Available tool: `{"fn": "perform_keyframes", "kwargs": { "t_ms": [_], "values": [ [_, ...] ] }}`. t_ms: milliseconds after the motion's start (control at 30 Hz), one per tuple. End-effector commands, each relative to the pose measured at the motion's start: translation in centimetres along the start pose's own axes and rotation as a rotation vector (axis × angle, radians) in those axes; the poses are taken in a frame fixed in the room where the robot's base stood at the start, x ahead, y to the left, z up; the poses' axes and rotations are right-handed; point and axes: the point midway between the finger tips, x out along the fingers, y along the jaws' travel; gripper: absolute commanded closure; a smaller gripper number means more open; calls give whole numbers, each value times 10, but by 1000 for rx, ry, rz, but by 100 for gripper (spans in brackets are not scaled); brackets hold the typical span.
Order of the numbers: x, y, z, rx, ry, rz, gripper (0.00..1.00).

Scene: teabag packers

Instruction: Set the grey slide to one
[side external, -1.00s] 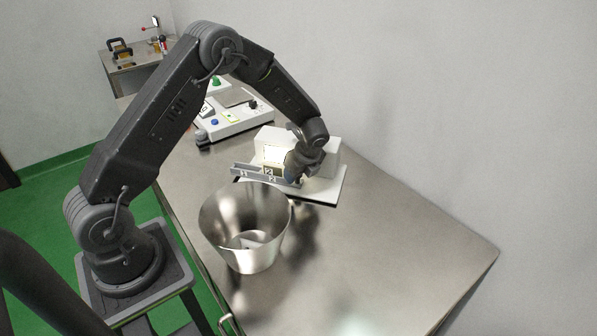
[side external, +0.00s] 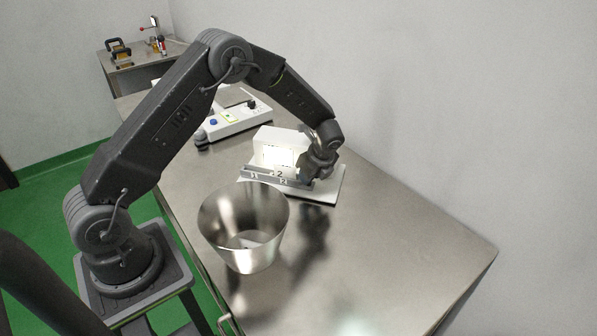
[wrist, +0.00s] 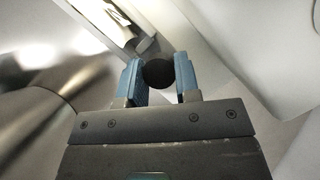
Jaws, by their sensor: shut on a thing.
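The grey slide (side external: 265,180) is a long bar along the front of a white box-shaped device (side external: 270,140). It carries pale number marks at its left part and middle, too small to read surely. My gripper (side external: 310,178) is at the slide's right end, beside the device. In the wrist view, the two blue fingers of my gripper (wrist: 158,75) are shut on a round dark knob (wrist: 158,74). In the side view the knob is hidden by my gripper. A bright lit panel (side external: 278,155) shows on the device's front.
A metal bucket (side external: 222,222) stands close in front of the device. A white control panel (side external: 240,118) with knobs and buttons lies behind, to the left. The steel table (side external: 390,250) is bare on the right. A wall runs along its far side.

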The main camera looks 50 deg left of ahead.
Motion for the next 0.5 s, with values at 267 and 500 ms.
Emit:
{"fn": "perform_keyframes", "kwargs": {
  "t_ms": [267,500],
  "values": [
    [-16,-32,-39,3,-1,-6,100],
    [-18,-35,-43,2,1,-9,100]
  ]
}}
